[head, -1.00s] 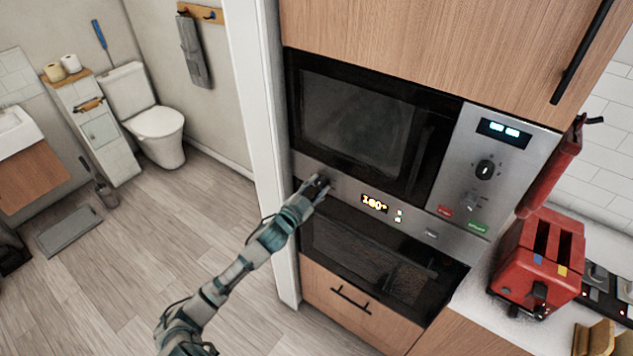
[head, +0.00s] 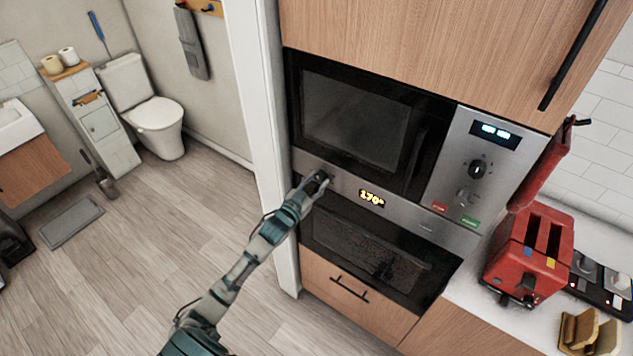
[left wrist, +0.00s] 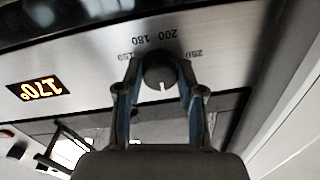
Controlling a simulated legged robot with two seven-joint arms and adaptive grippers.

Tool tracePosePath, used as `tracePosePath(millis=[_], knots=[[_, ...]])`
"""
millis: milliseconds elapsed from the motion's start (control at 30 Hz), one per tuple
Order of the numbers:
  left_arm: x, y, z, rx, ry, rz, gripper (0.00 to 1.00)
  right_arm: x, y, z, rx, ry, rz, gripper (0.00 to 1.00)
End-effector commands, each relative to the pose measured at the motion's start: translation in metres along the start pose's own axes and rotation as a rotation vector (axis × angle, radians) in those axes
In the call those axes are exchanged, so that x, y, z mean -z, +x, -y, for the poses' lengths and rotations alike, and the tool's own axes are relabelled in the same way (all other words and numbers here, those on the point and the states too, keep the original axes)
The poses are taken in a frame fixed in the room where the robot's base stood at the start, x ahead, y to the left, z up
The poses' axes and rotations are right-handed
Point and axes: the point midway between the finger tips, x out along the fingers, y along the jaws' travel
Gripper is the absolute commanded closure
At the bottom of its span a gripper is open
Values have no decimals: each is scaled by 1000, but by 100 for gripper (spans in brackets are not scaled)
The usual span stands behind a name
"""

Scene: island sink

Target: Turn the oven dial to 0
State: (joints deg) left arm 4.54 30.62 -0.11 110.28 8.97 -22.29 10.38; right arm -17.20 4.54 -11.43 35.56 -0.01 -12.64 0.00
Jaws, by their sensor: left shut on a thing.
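The oven dial (left wrist: 161,70) is a dark round knob on the steel oven panel, with numbers such as 180, 200 and 250 showing around it. My left gripper (left wrist: 160,88) is shut on the dial, one finger on each side. In the head view my left gripper (head: 317,183) reaches the left end of the panel and mostly hides the dial. The oven display (head: 371,198) reads 170°; it also shows upside down in the left wrist view (left wrist: 36,89). The oven (head: 375,250) has a dark glass door below the panel. My right gripper is not in view.
A microwave (head: 352,120) with its own knob (head: 477,169) sits directly above the oven panel. A white door frame (head: 265,150) stands close to the left of my gripper. A red toaster (head: 528,255) is on the counter at right.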

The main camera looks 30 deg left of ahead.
Motion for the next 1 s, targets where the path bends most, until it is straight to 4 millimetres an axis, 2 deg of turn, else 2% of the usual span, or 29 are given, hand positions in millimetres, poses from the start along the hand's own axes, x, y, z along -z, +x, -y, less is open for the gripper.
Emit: tracePosePath(millis=[33, 133, 167, 233, 267, 533, 667, 767, 1000], knots=[[-10, -1, -3, -4, -4, 22, 97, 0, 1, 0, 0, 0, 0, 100], [-10, -1, -3, -4, -4, 22, 97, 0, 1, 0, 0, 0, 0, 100], [-10, -1, -3, -4, -4, 22, 57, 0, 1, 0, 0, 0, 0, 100], [-9, -1, -3, -4, -4, 19, 40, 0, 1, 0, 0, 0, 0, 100], [-8, -1, -3, -4, -3, 17, 37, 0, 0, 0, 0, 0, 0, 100], [-3, -1, -1, -2, -1, 8, 37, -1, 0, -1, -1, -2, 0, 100], [-4, -10, -2, -3, -1, 8, 37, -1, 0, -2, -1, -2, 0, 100], [-4, -27, -2, -3, -1, 9, 37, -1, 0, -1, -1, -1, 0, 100], [-6, -81, -1, -3, -3, 13, 37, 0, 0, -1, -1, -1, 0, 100]])
